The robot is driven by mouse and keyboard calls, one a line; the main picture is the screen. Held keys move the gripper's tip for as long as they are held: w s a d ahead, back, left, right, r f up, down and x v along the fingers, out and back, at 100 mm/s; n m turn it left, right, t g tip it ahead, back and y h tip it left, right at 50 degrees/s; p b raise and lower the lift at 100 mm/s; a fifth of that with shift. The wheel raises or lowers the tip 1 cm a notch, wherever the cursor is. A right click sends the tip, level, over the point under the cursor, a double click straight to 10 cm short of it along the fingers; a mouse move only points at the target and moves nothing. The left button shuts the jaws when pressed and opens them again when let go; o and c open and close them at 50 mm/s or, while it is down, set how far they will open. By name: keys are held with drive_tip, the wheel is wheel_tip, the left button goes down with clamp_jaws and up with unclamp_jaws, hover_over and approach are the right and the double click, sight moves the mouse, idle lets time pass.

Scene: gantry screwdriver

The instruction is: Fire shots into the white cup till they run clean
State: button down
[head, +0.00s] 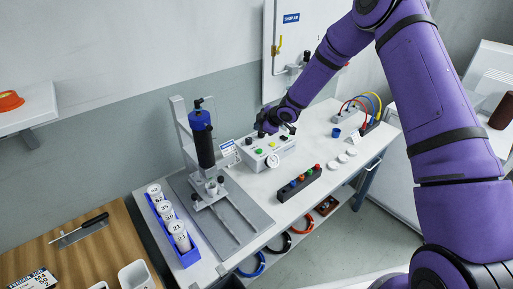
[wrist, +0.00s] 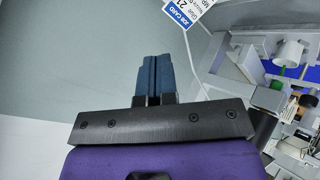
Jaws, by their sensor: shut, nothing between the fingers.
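My gripper (head: 288,128) is above the white control box (head: 270,155) in the head view. In the wrist view its blue fingers (wrist: 154,76) are pressed together with nothing between them. The control box has coloured buttons and a round dial on its front. A stand with a dark blue cylinder (head: 202,140) is left of the box. Several small white round pieces (head: 342,158) lie on the right of the bench; I cannot tell if one is the white cup. A white container (head: 136,275) also shows at the bottom left.
A blue rack (head: 186,258) holds numbered white tubes at the bench's left end. A dark strip with coloured knobs (head: 299,183) lies at the front edge. A small blue cup (head: 336,132) stands farther right. The job card (wrist: 185,12) shows in the wrist view.

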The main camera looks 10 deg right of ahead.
sight(259, 151)
drive_tip(key=shift+r, duration=0.2)
drive_tip(key=shift+f, duration=4.4)
drive_tip(key=shift+f, duration=0.4)
drive_tip(key=shift+f, duration=0.45)
drive_tip(key=shift+r, duration=0.85)
